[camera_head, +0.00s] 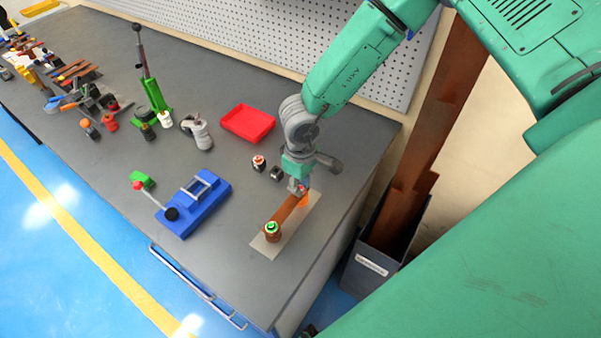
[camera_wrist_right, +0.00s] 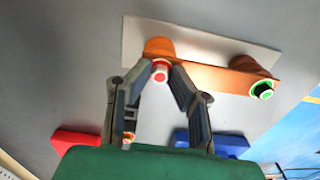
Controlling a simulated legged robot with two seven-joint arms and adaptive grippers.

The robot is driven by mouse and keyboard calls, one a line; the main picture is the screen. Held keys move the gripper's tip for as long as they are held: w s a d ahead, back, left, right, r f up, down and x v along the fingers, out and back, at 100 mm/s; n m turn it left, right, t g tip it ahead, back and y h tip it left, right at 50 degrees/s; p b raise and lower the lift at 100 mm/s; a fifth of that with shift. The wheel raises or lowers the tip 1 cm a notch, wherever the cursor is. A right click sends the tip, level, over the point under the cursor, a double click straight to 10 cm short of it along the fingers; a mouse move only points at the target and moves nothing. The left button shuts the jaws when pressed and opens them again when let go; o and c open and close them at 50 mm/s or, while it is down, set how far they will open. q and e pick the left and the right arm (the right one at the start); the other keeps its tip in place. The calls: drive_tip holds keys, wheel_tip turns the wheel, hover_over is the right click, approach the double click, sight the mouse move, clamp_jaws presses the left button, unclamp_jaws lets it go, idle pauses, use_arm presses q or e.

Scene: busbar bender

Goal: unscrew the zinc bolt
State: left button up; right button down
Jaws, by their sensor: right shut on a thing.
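A copper busbar (camera_head: 288,211) spans two orange supports on a pale plate (camera_head: 266,248). One end carries a bolt with a red ring and a pale head, which shows in the right wrist view (camera_wrist_right: 160,71). The other end carries a bolt with a green ring (camera_head: 272,228), which also shows in the wrist view (camera_wrist_right: 262,90). My right gripper (camera_head: 299,185) points down at the red-ringed end. In the wrist view its fingertips (camera_wrist_right: 161,67) close around the red-ringed bolt. I cannot tell from colour alone which bolt is zinc. My left gripper is out of view.
A red tray (camera_head: 247,123) and small parts (camera_head: 258,163) lie left of my right arm. A blue device (camera_head: 196,203) stands left of the plate. A green lever press (camera_head: 152,95) and tools are farther left. A grey bin (camera_head: 372,262) stands beside the table.

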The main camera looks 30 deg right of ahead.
drive_tip(key=n, duration=0.4)
drive_tip(key=c, duration=1.8)
unclamp_jaws()
drive_tip(key=shift+o, duration=0.2)
drive_tip(key=m, duration=0.5)
drive_tip(key=m, duration=0.6)
